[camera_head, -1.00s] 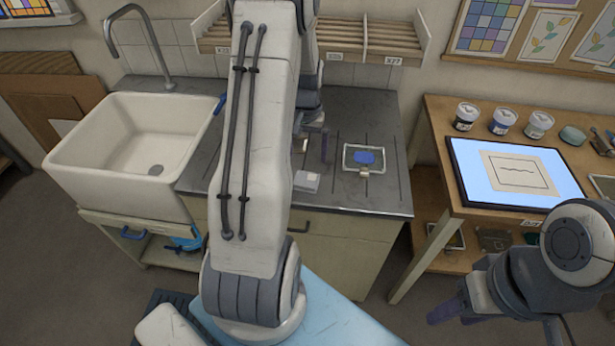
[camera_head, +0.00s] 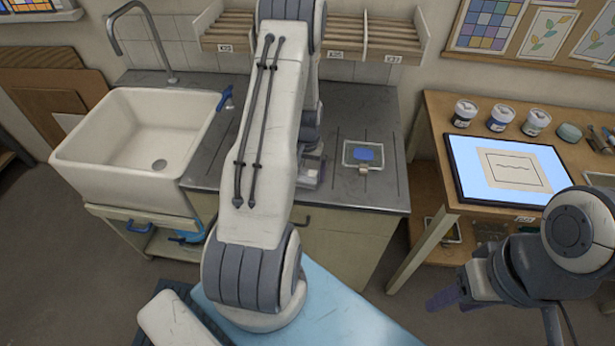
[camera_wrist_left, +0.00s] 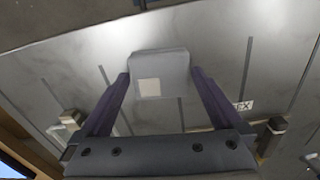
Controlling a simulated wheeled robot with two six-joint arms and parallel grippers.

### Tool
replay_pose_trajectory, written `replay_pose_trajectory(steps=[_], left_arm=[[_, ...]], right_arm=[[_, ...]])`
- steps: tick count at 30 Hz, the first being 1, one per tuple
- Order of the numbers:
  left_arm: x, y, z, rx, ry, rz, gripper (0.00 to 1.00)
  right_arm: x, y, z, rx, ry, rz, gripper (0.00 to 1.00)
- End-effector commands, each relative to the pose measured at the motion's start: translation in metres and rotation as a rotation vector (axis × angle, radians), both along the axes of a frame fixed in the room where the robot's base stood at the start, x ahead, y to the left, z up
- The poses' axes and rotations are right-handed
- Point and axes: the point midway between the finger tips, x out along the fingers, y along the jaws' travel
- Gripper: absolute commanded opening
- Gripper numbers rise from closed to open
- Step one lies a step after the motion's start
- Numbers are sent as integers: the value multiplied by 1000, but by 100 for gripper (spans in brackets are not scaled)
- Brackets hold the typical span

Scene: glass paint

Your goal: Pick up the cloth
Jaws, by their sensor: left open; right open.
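In the head view my left arm hides most of this piece and most of the gripper. My right gripper (camera_head: 446,297) is open and empty, low at the right in front of the wooden table.
A glass tray (camera_head: 347,163) with a blue patch is on the counter (camera_head: 375,195) right of my left arm. The white sink (camera_head: 110,150) is at the left, with a blue-handled tool (camera_head: 225,98) by its edge. A lit panel (camera_head: 465,175) and several jars occupy the right table.

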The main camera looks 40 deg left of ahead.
Motion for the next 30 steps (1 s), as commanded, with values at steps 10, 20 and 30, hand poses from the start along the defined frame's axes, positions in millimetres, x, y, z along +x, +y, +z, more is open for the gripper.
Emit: replay_pose_trajectory(steps=[10, 20, 30], left_arm=[[0, 0, 0, 0, 0, 1, 32], [1, 1, 7, 1, -3, 1, 32], [-7, -25, 53, 1, -3, -6, 32]], right_arm=[[0, 0, 0, 0, 0, 0, 50], [0, 0, -5, 0, 0, -1, 50], [0, 0, -30, 0, 0, -2, 50]])
